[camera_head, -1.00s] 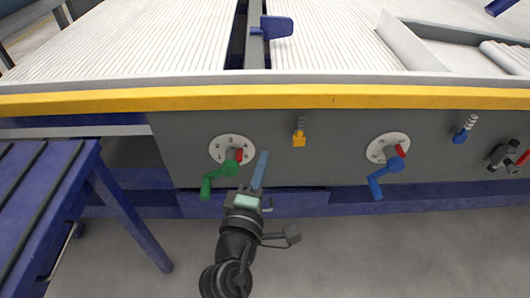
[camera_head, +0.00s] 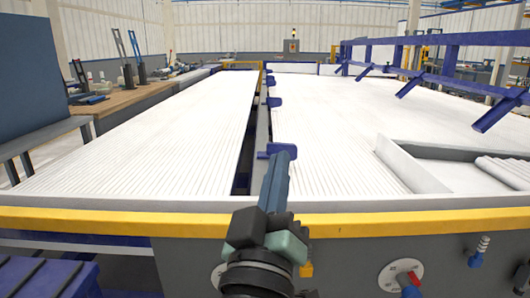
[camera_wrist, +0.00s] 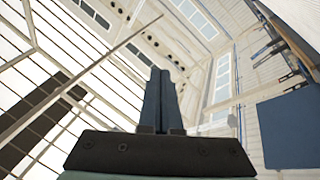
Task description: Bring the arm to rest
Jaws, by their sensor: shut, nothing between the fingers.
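My gripper (camera_head: 277,172) points up and away over the yellow front edge of the machine in the head view, its blue-grey fingers together and empty. In the wrist view the fingers (camera_wrist: 157,92) stand side by side, pointing at the ceiling and roof beams. No held object shows between them. In the head view the wrist covers part of the front panel below the yellow edge.
A blue frame with slanted arms (camera_head: 495,112) stands at right. A workbench (camera_head: 120,105) is at back left.

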